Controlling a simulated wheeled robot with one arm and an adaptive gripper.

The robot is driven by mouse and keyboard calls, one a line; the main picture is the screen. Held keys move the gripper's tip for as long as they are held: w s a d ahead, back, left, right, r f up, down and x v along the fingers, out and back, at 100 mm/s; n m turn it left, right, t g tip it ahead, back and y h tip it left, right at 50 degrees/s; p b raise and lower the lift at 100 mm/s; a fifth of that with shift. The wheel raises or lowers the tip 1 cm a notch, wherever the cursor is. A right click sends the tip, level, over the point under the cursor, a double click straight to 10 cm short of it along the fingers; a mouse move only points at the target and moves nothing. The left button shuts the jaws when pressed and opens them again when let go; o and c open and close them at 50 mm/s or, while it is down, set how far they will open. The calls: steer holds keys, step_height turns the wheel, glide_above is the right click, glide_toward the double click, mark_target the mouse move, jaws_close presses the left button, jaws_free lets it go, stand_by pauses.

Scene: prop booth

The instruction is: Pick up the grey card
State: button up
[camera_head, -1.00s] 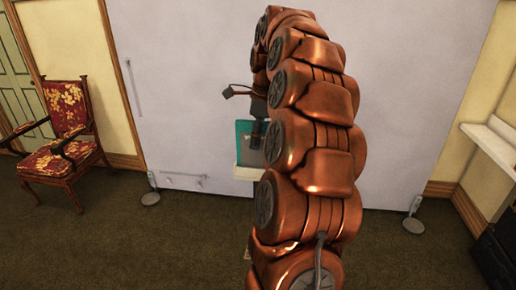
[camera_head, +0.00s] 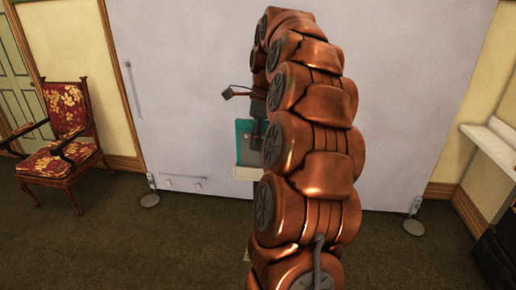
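I cannot make out a grey card in the head view; my copper-coloured arm covers much of the middle. My gripper (camera_head: 256,141) is a small dark shape at the left side of the arm, pointing down. It is in front of a teal panel (camera_head: 242,134), just above a small cream ledge (camera_head: 246,173). The arm hides its right side, and its fingers are too small and covered to tell whether they are open or hold anything.
A large pale grey partition (camera_head: 400,90) stands behind, on small feet (camera_head: 150,199). A thin rail with small knobs (camera_head: 184,181) is low on it. A red floral armchair (camera_head: 62,140) stands at left, and a white shelf (camera_head: 492,146) at right. The dark carpet between is open.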

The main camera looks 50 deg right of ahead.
jaws_close()
steer(key=shift+r+p, duration=0.2)
steer(key=shift+p, duration=0.1)
stand_by(0.5)
